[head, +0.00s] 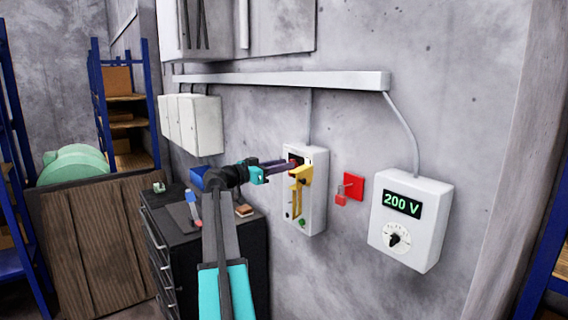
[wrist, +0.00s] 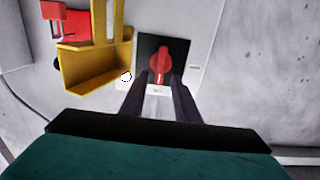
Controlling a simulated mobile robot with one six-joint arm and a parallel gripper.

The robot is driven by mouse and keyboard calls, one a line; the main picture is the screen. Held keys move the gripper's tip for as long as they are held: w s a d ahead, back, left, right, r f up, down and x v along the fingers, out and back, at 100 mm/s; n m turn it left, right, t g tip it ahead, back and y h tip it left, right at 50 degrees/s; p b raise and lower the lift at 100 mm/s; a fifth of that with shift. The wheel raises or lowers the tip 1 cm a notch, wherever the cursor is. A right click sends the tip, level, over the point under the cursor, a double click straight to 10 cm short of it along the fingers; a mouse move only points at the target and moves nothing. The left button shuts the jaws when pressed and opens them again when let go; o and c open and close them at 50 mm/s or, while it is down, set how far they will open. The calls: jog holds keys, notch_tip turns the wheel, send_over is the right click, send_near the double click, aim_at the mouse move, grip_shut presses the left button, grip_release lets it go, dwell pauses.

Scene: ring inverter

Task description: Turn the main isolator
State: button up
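The main isolator appears to be the red rotary handle (wrist: 160,62) on a black plate (wrist: 147,48), seen in the wrist view on a white wall box (head: 318,205). Its narrow grip points toward my gripper. My gripper (wrist: 161,76) is open, with one dark finger on each side of the grip's lower end and a gap between them. I cannot tell whether either finger touches it. In the head view my gripper (head: 291,164) reaches the upper part of the box, and the handle is mostly hidden there.
A yellow bracket (head: 298,196) sticks out from the box close beside the handle; it also shows in the wrist view (wrist: 92,64). Right of it are a red wall fitting (head: 353,186) and a meter box (head: 410,222) reading 200 V. A dark drawer cabinet (head: 190,262) stands below left.

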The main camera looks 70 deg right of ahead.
jog(key=shift+s+d, duration=0.3)
jog(key=shift+d, duration=0.2)
jog(key=shift+c, duration=0.4)
grip_shut()
jog(key=shift+w+n, duration=0.1)
jog(key=shift+n, duration=0.2)
jog(key=n, duration=0.5)
jog(key=w+f+n, duration=0.1)
jog(key=n, duration=0.5)
jog(key=d+n+b, duration=0.1)
jog(key=n, duration=0.5)
jog(key=shift+w+f, duration=0.25)
jog(key=shift+f, duration=0.05)
jog(key=shift+n, duration=0.4)
